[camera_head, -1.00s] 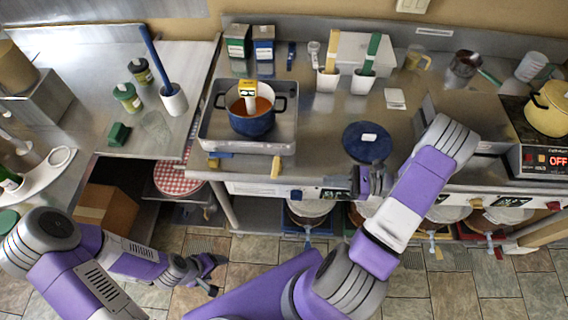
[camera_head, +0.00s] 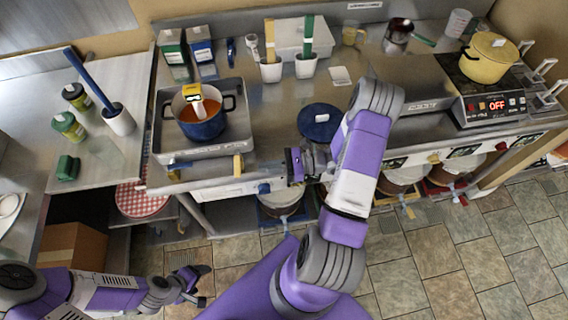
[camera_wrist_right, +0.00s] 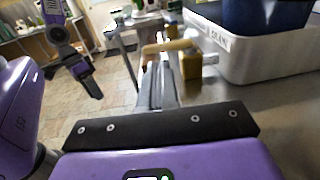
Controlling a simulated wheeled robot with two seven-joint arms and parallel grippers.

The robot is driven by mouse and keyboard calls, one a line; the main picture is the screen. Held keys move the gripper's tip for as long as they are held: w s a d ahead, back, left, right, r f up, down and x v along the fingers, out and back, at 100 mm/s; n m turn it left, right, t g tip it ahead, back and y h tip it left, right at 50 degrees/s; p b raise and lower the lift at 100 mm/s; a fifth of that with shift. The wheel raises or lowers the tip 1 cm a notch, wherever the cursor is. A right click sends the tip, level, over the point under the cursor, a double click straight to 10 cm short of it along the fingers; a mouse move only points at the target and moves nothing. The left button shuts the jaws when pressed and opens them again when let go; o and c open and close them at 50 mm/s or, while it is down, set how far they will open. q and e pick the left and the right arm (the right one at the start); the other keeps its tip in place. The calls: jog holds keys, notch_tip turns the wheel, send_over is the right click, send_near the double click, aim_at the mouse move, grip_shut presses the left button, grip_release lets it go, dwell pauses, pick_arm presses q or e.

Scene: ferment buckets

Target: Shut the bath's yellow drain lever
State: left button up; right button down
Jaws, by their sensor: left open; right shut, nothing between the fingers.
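The bath is a metal tray (camera_head: 230,142) with a blue pot (camera_head: 205,128) in it. Its yellow drain lever (camera_head: 238,163) sits at the right of the bath's front side. In the right wrist view the lever (camera_wrist_right: 168,47) lies roughly level across the picture, beside a yellow block, just beyond my fingertips. My right gripper (camera_head: 291,165) is shut and empty, to the right of the lever and pointing left towards it. I cannot tell whether it touches the lever. My left gripper (camera_head: 196,285) is open and empty, low over the floor.
A dark blue round lid (camera_head: 319,121) lies on the counter behind my right gripper. Lidded buckets (camera_head: 281,199) stand under the counter. A red checked round top (camera_head: 143,200) is below the bath's left side. The floor in front is clear.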

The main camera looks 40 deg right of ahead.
aim_at(237, 166)
jog(key=shift+x, duration=2.4)
pick_arm(q)
jog(key=shift+d, duration=0.1)
pick_arm(e)
jog(key=shift+a, duration=0.15)
